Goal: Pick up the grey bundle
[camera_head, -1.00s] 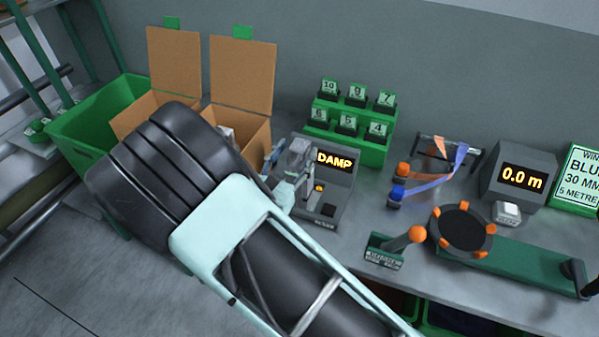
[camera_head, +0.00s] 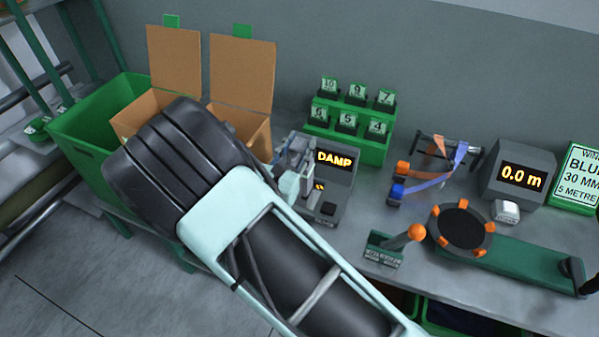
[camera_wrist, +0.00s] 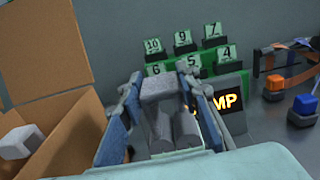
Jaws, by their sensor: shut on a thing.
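The grey bundle (camera_wrist: 162,105) sits between the two fingers of my gripper (camera_wrist: 165,120) in the wrist view. It looks like thick grey rolls with a flat grey face on top. My gripper is shut on it, with one blue-grey finger on each side. In the head view my gripper (camera_head: 294,172) is just left of and partly in front of the grey device whose display reads DAMP (camera_head: 334,160). My arm hides part of the bundle and the device's left side there. I cannot tell whether the bundle touches the device.
Two open cardboard boxes (camera_head: 240,123) stand left of my gripper, a pale block (camera_wrist: 18,142) in one. A green bin (camera_head: 80,150) is further left. A green rack of number tags (camera_head: 373,150) stands behind. Orange and blue clips (camera_head: 398,190) and a winder (camera_head: 462,228) are at right.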

